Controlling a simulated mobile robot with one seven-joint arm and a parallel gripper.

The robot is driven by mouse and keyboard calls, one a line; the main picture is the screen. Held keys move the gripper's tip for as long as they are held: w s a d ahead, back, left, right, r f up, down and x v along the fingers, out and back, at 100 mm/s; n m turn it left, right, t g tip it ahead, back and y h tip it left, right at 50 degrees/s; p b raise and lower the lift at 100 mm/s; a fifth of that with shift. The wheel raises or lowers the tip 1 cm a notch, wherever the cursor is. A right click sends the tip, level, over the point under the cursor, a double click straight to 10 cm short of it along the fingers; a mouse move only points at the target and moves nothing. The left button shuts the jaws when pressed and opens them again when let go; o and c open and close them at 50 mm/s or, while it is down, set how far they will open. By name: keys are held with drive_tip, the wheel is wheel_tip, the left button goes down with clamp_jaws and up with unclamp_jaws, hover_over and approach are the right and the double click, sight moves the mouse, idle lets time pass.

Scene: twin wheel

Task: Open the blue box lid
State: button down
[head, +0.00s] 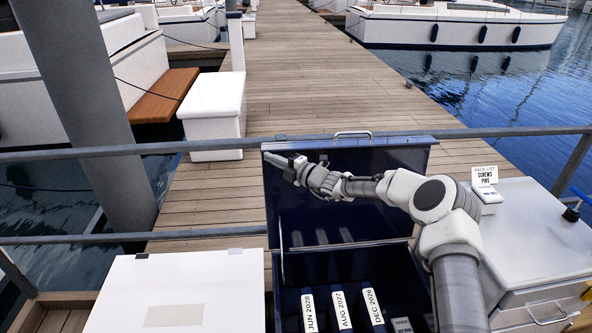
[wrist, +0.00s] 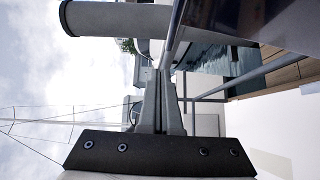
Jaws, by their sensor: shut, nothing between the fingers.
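The dark blue box (head: 292,300) stands in front of me with its inside showing. Its lid (head: 330,215) stands raised, close to upright, at the back of the box, with a metal handle (head: 352,134) on its top edge. My gripper (head: 272,157) is at the lid's upper left corner, with its fingers shut and empty. I cannot tell whether it touches the lid. The wrist view shows the two fingers (wrist: 164,80) together, with a dark panel, likely the lid, close by at upper right. My arm hides part of the lid and the box's right side.
Inside the box are white-labelled items (head: 342,310). A closed white box (head: 110,290) is at left, and a white cabinet (head: 540,240) with a "pack list" card (head: 487,176) is at right. A grey railing (head: 200,146) runs behind, with a dock beyond.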

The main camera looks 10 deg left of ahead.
drive_tip(key=s+r+v, duration=0.1)
drive_tip(key=v, duration=1)
drive_tip(key=s+d+r+n+g+h, duration=0.1)
drive_tip(key=s+r+n+g+h, duration=0.25)
drive_tip(key=s+n, duration=0.75)
drive_tip(key=s+d+r+n+g+h, duration=0.1)
drive_tip(key=s+r+n+g+h, duration=0.3)
drive_tip(key=s+n, duration=0.6)
drive_tip(key=s+d+r+n+t+h, duration=0.2)
drive_tip(key=s+d+r+n+h, duration=0.1)
drive_tip(key=s+d+n, duration=0.7)
drive_tip(key=s+d+r+n+t+h, duration=0.2)
drive_tip(key=s+d+r+n+h, duration=0.2)
drive_tip(key=s+d+n, duration=0.7)
drive_tip(key=d+h, duration=0.1)
drive_tip(key=d, duration=0.2)
drive_tip(key=shift+d, duration=0.35)
drive_tip(key=shift+a+r+t, duration=0.1)
drive_tip(key=shift+t, duration=0.15)
idle(0.5)
